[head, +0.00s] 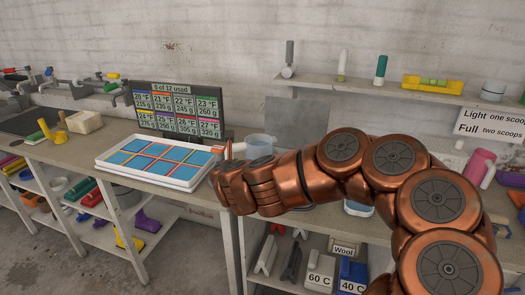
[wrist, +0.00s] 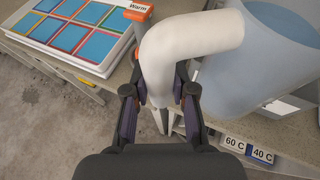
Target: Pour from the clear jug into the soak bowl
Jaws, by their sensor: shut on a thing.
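The clear jug (wrist: 265,55) is bluish and see-through, with a thick white curved handle (wrist: 190,40). In the wrist view my gripper (wrist: 161,88) has its two dark fingers on either side of the handle and is shut on it. In the head view the jug (head: 260,143) shows just behind my copper wrist, right of the tray, and my fingers are hidden. I cannot tell whether its base touches the bench. A pale vessel with blue inside (head: 358,208) shows partly under my arm; I cannot tell whether it is the soak bowl.
A white tray (head: 112,165) of blue squares lies left of the jug, with an orange "Warm" tag (wrist: 138,10) close to my gripper. A display board (head: 178,110) stands behind it. Labelled blocks (head: 320,272) sit on the shelf below. A wall shelf (head: 375,92) holds small tools.

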